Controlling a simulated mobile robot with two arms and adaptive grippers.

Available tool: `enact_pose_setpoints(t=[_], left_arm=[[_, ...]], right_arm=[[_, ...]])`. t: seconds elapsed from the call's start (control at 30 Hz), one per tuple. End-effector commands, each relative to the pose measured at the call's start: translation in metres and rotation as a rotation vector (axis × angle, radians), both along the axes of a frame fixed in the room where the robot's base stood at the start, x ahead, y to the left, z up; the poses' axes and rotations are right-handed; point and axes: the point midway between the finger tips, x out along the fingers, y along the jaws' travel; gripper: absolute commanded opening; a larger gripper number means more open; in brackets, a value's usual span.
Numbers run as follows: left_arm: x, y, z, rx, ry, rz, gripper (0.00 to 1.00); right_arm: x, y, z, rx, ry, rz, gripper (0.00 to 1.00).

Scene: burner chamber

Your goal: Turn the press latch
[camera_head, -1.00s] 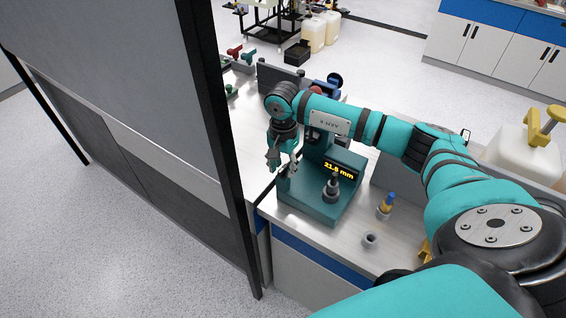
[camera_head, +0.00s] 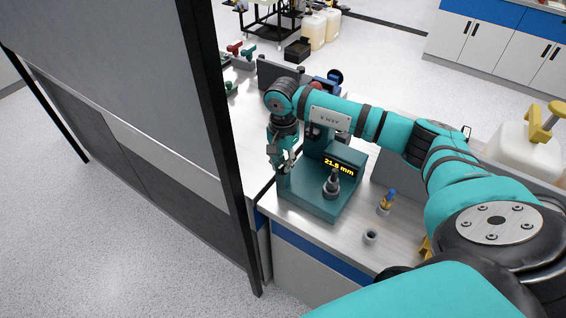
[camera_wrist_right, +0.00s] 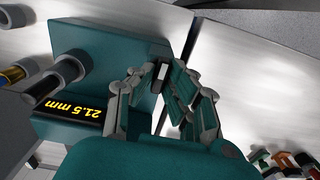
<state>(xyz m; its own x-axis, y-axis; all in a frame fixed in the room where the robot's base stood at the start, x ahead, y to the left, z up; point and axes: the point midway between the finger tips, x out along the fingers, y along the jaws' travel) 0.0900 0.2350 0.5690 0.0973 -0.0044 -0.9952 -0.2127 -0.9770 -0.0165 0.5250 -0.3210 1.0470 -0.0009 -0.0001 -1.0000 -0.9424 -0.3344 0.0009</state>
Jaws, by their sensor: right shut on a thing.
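The teal press (camera_head: 315,200) stands on the bench and shows "21.5 mm" in yellow on its display (camera_wrist_right: 75,118). A dark upright post (camera_head: 332,183) stands on its top. My right gripper (camera_head: 284,168) is at the press's left edge, pointing down. In the right wrist view my right gripper (camera_wrist_right: 160,75) has its fingers on both sides of a small dark and pale piece, the press latch (camera_wrist_right: 162,73), at the press's edge. The fingers partly cover the latch, so its angle is hard to tell. My left gripper is in neither view.
A grey cup (camera_head: 370,237) and a blue-and-yellow piece in a holder (camera_head: 387,202) stand right of the press. A tall dark-edged panel (camera_head: 222,140) rises close to the left. Red and green valve-like parts (camera_head: 241,50) sit behind on the bench.

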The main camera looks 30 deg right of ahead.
Motion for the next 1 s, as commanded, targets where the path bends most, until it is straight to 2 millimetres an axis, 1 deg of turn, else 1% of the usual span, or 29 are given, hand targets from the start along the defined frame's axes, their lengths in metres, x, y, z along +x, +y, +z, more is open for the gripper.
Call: enact_pose_setpoints(t=[0.03, 0.27, 0.6, 1.0], left_arm=[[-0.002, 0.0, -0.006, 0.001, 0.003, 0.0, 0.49], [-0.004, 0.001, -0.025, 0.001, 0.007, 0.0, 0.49], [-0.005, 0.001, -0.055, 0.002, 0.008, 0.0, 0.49], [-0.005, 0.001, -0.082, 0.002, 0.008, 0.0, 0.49]], right_arm=[[0.001, 0.0, -0.002, -0.001, -0.003, -0.021, 0.0], [0.001, -0.001, -0.003, 0.001, -0.005, -0.184, 0.0], [0.001, -0.001, -0.003, 0.0, -0.004, -0.503, 0.0], [0.001, -0.001, -0.002, 0.001, -0.004, -0.884, 0.0]])
